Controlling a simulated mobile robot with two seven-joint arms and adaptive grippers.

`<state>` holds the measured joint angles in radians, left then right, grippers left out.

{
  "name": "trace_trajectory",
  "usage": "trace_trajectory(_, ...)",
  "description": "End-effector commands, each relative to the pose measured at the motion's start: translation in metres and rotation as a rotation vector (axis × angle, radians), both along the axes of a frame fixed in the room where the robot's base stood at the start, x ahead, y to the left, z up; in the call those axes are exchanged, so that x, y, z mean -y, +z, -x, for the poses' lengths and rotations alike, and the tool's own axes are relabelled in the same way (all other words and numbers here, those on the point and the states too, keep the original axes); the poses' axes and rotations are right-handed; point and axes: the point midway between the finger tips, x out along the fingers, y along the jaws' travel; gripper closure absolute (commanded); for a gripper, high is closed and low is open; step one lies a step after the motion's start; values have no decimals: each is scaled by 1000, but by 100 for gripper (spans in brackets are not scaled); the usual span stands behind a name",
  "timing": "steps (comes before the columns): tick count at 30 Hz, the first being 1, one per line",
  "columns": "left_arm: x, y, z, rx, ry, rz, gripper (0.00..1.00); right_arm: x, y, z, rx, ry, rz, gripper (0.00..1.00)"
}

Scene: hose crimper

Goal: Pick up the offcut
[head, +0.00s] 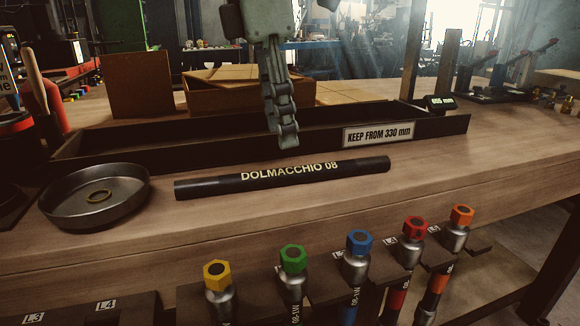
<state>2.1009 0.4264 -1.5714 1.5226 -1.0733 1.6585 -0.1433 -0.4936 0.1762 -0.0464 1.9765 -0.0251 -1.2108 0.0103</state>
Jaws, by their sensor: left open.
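The offcut, a short black hose piece (220,184) lettered "DOLMACCHIO 08", lies across the wooden bench in front of the long dark tray. My left gripper (282,138) comes down from the top, fingers pointing down. It shows nearly edge-on, one finger mostly covering the other. It is open with nothing seen between its fingers, and appears above and behind the hose piece, apart from it. My right gripper is not in view.
A dark tray (440,127) labelled "KEEP FROM 330 mm" runs behind the hose. A round metal dish (75,205) holding a ring stands left. Several colour-capped fittings, including a blue one (359,243), stand below the bench's front edge. Cardboard boxes (215,97) stand behind the tray.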

Motion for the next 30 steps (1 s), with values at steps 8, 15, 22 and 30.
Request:
trace_trajectory(8,5,-36,0,-3,-3,2,55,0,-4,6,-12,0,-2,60)
trace_trajectory(15,10,-63,0,-3,-3,4,55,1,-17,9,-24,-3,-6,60)
trace_trajectory(22,10,-64,0,-3,-3,5,55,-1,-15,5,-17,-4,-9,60)
trace_trajectory(30,10,-64,0,-3,-3,5,89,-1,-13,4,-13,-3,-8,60)
